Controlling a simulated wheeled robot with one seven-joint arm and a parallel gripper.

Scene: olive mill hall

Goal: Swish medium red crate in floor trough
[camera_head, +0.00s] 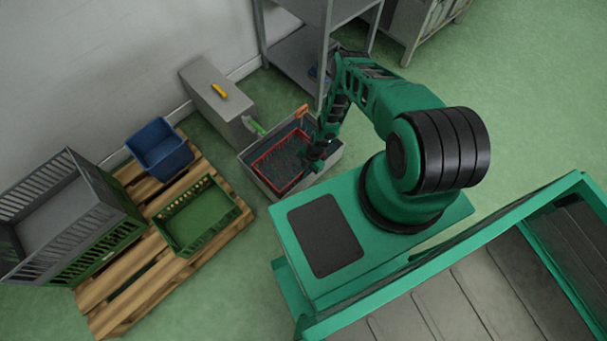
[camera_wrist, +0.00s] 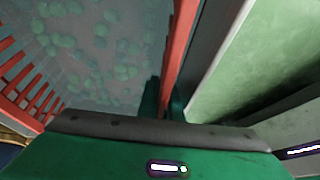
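The medium red crate (camera_head: 276,146) sits inside the grey floor trough (camera_head: 332,162) in the head view. My gripper (camera_head: 314,158) is at the crate's right side. In the wrist view the crate's red wall (camera_wrist: 179,42) runs down between my two dark green fingers (camera_wrist: 165,100), which appear closed on it. The slatted opposite side of the crate shows at the left. Pale green round shapes lie in the crate under a greyish, water-like surface. The trough's pale wall (camera_wrist: 222,50) is close beside the gripped wall. My arm hides part of the trough's right end.
A wooden pallet (camera_head: 190,255) at left holds a blue crate (camera_head: 160,148), a green crate (camera_head: 202,214) and a large grey crate (camera_head: 60,200) stacked on green. A grey cabinet (camera_head: 215,105) and metal shelving (camera_head: 295,55) stand behind the trough. Green floor is free between pallet and trough.

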